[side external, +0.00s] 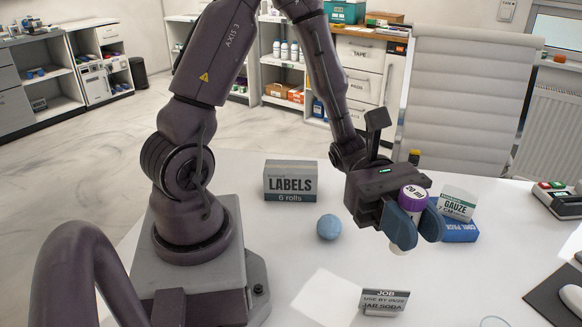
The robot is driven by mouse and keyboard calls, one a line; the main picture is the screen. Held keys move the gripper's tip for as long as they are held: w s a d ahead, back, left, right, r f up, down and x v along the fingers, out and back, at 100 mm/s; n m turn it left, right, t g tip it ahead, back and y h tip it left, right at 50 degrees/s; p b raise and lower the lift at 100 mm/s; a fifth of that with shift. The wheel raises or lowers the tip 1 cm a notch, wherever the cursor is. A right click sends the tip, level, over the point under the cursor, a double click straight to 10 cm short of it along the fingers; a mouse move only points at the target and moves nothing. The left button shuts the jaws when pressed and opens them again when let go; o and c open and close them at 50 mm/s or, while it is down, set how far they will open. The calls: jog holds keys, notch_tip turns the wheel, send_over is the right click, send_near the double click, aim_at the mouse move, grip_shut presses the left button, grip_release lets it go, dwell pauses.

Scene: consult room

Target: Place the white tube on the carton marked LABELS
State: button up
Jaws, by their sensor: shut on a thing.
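The white tube (412,198) has a purple cap marked 20 ml. My gripper (415,223) is shut on it, with its blue finger pads on either side. The tube is held roughly upright with its cap up, and its white lower end shows just below the fingers. I cannot tell for certain whether that end clears the table. The grey carton marked LABELS (290,182) stands on the white table to the left of my gripper. Its top looks bare.
A blue ball (330,227) lies between the carton and my gripper. A gauze box (458,203) and a blue cold pack box (458,233) are just right of my gripper. A white chair (465,95) is behind the table.

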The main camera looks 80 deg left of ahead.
jog(key=s+a+f+m+g+y, duration=0.3)
jog(key=s+a+m+g+y, duration=0.3)
jog(key=s+m+g, duration=0.3)
jog(key=s+a+f+m+g+y, duration=0.2)
jog(key=s+a+m+g+y, duration=0.5)
jog(key=g, duration=0.3)
jog(key=s+a+r+m+y, duration=0.25)
jog(key=a+m+y, duration=0.45)
jog(key=a+y, duration=0.4)
jog(key=w+a+r+m+t+y, duration=0.5)
jog(key=a+m+t+y, duration=0.15)
jog(key=a+y, duration=0.3)
jog(key=m, duration=0.1)
send_over(296, 168)
jog(key=shift+h, duration=0.35)
jog(key=f, duration=1.3)
jog(key=shift+s+d+f, duration=0.2)
jog(key=shift+s+d, duration=0.1)
jog(key=shift+d, duration=0.1)
jog(key=shift+w+a+f, duration=0.3)
jog(key=shift+a+f, duration=0.05)
jog(key=shift+f, duration=0.15)
jog(key=shift+a+f, duration=0.1)
jog(key=shift+f, duration=1.5)
